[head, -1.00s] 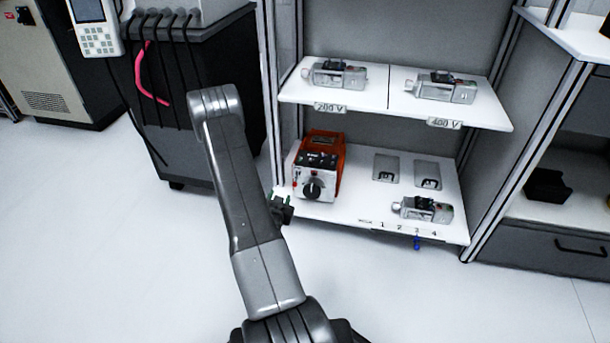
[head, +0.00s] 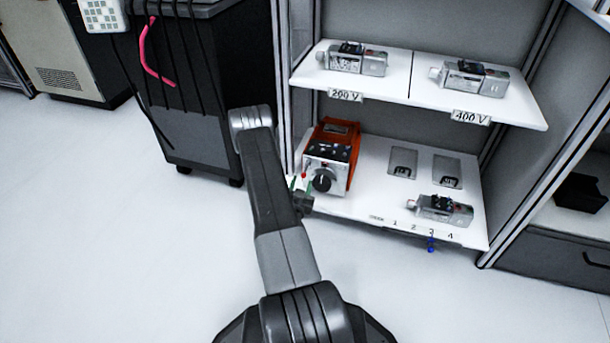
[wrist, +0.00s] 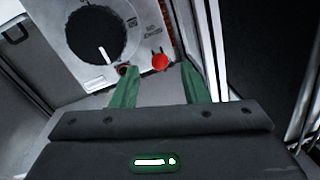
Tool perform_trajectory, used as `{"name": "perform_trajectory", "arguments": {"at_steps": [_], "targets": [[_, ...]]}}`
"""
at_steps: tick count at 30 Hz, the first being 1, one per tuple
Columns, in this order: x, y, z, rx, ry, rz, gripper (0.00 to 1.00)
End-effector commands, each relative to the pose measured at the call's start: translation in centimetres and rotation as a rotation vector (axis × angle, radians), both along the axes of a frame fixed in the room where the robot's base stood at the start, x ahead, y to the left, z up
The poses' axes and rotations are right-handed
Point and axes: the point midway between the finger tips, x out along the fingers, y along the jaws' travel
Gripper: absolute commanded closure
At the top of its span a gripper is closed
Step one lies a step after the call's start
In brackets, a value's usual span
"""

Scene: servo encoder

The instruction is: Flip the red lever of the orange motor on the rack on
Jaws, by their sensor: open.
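The orange motor (head: 350,150) stands on the lower rack shelf at its left end, with a pale front panel and a black knob (head: 321,181). Its red lever (head: 304,175) is at the panel's left edge. In the wrist view the red lever's round end (wrist: 160,62) shows beside the large black knob (wrist: 97,33), whose white mark is visible. My gripper (head: 298,192) is in front of the panel's left side, partly hidden by my arm. In the wrist view its green fingers (wrist: 160,82) are apart, and the red end appears between and just beyond their tips. Contact cannot be told.
Silver motors (head: 357,58) (head: 474,78) sit on the upper shelf (head: 410,90), marked 200 V and 400 V. Another silver motor (head: 443,209) sits at the lower shelf's right. A rack post stands close to the left. A dark cabinet (head: 205,110) with hanging cables is further left.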

Motion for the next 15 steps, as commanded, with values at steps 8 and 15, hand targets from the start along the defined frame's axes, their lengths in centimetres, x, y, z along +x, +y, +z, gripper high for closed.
{"name": "perform_trajectory", "arguments": {"at_steps": [8, 15], "targets": [[4.9, -1.0, -0.2, 0.001, -0.002, -0.001, 0.59], [6.4, -1.3, 0.0, 0.0, 0.001, 0.0, 0.59]]}}
